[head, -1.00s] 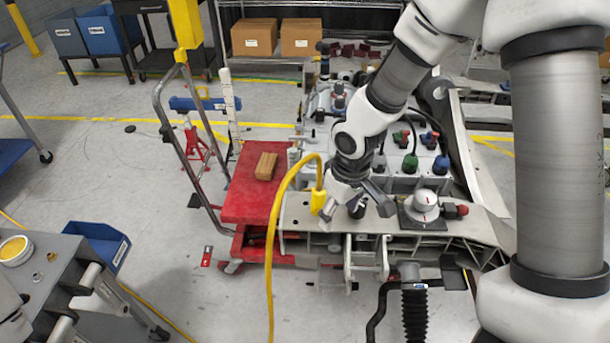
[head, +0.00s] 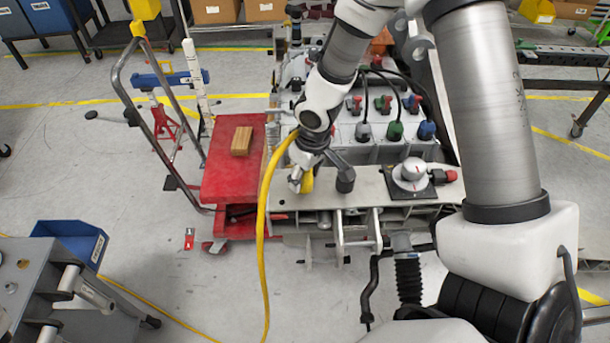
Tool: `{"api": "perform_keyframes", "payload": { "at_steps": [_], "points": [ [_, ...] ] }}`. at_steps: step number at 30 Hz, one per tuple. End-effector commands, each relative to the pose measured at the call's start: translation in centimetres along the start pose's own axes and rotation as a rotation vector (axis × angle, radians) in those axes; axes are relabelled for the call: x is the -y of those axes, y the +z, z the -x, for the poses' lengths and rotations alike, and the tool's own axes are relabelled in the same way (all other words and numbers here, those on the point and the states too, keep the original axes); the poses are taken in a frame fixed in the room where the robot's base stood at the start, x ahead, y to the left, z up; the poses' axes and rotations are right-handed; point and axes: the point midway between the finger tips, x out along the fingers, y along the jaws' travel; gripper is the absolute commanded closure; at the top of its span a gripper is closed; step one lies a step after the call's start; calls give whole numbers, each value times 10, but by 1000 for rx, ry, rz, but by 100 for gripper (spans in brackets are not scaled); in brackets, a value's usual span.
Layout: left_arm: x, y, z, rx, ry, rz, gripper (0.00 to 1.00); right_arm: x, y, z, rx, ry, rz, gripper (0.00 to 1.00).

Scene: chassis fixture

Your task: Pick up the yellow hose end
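The yellow hose (head: 264,215) runs from the floor up in an arc to the chassis. Its thick yellow end (head: 307,183) hangs just above the grey chassis plate (head: 375,190). My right gripper (head: 318,180) reaches down from above at the hose end, fingers apart. One light finger is left of the hose end; a dark finger is to its right. The hand partly hides the hose end, and I cannot tell if a finger touches it. My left gripper is not in view.
A dark post (head: 344,180) stands on the plate close to the gripper. Right of it is a white round knob (head: 411,172). Connectors with cables (head: 395,130) stand behind. A red cart (head: 232,175) carrying a wooden block (head: 241,140) is at the left.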

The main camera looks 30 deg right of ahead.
Motion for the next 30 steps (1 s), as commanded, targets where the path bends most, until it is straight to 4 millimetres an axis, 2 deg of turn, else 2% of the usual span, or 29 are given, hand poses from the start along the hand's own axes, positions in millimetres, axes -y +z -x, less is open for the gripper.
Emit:
{"api": "perform_keyframes", "payload": {
  "at_steps": [1, 3, 4, 11, 14, 18, 24, 30],
  "points": [
    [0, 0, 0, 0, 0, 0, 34, 0, 0, 0, 0, 0, 0, 74],
    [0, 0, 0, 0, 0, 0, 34, 0, 0, 0, 0, 0, 0, 98],
    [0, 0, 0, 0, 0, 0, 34, 0, 0, 0, 1, 0, 0, 100],
    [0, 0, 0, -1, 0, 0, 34, 0, 1, -1, 2, -1, 0, 100],
    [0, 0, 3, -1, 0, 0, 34, 0, 0, 5, 2, 0, -1, 100],
    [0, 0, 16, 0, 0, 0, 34, 0, -5, 33, -2, 0, -2, 100],
    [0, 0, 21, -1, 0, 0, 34, 0, -12, 78, -3, 1, -1, 100],
    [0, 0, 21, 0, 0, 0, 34, 0, -15, 99, 0, 0, 0, 100]
  ]
}}
